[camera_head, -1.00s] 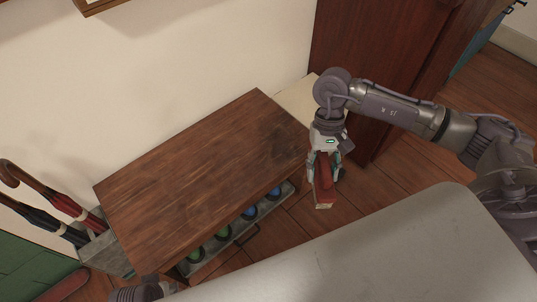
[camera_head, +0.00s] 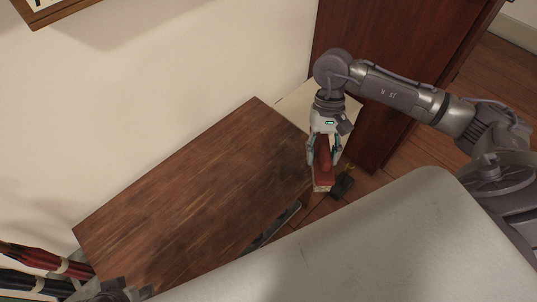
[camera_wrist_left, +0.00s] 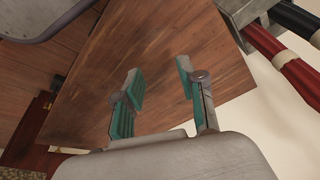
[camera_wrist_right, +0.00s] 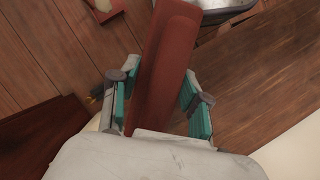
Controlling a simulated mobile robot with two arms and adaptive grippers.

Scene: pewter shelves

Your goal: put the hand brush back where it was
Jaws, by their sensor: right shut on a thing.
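The hand brush (camera_head: 323,178) has a red-brown wooden body with a pale edge at its lower end. My right gripper (camera_head: 324,158) is shut on it and holds it beside the right end of the wooden shelf top. In the right wrist view the brush (camera_wrist_right: 166,65) stands between the two fingers, its far end pointing away from the palm. My left gripper (camera_wrist_left: 162,90) is open and empty in the left wrist view, with the wooden top behind its fingers. In the head view only a part of my left arm shows at the bottom left edge.
The wooden top (camera_head: 190,195) is bare. A grey metal tray (camera_head: 277,224) shows partly under its front edge. Umbrellas (camera_head: 40,262) stand at the left. A pale surface (camera_head: 297,106) and a dark red-brown door or panel (camera_head: 365,60) lie behind my right gripper.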

